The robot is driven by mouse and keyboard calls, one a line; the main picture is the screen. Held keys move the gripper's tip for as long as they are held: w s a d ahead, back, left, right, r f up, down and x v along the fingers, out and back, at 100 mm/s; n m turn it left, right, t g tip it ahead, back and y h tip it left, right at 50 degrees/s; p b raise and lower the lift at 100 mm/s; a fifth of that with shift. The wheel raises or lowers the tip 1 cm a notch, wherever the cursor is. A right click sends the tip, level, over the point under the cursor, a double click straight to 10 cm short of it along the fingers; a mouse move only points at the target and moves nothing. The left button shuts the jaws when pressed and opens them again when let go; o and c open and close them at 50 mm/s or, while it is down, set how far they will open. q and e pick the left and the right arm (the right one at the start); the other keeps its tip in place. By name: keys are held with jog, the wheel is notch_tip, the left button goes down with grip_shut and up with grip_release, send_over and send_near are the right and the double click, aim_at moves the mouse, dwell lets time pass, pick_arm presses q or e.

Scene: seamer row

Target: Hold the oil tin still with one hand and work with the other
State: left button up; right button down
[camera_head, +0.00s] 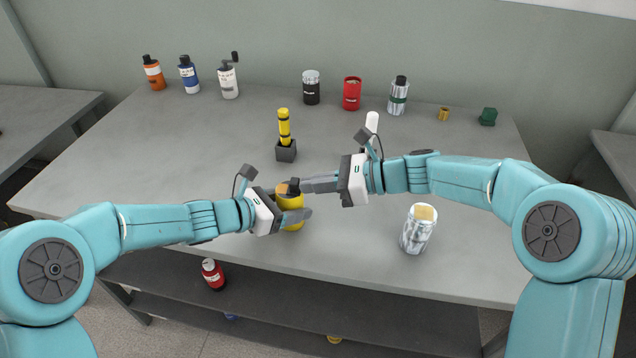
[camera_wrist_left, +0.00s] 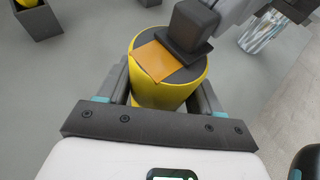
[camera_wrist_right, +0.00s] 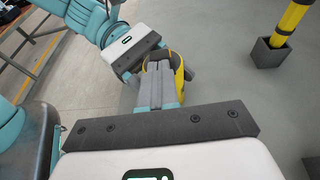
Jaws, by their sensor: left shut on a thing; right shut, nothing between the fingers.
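The oil tin is a yellow can (camera_head: 290,213) with a dark top, standing near the front middle of the table. It also shows in the left wrist view (camera_wrist_left: 160,92) with an orange square patch (camera_wrist_left: 154,60) and a dark block on its top. My left gripper (camera_head: 293,214) is shut around the tin's sides. My right gripper (camera_head: 284,188) is shut and empty, its fingertips at the tin's top beside the dark block. In the right wrist view the right fingers cover most of the tin (camera_wrist_right: 179,75). I cannot tell whether the right fingertips touch it.
A dark holder (camera_head: 286,152) with a yellow-and-black stick stands behind the tin. A marbled can (camera_head: 417,232) with a tan top is at the right front. Several bottles and cans line the back, including a red can (camera_head: 352,94). A red bottle (camera_head: 213,274) is on the lower shelf.

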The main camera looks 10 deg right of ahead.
jog(key=a, duration=0.3)
jog(key=shift+w, duration=0.4)
pick_arm(q)
jog(key=shift+d, duration=0.1)
pick_arm(e)
jog(key=shift+d, duration=0.1)
jog(key=shift+d, duration=0.15)
jog(key=f+v, duration=0.1)
jog(key=v, duration=1.2)
jog(key=shift+s+d+r, duration=0.15)
jog(key=shift+s+d, duration=0.05)
jog(key=shift+d, duration=0.25)
pick_arm(q)
jog(key=o, duration=1.2)
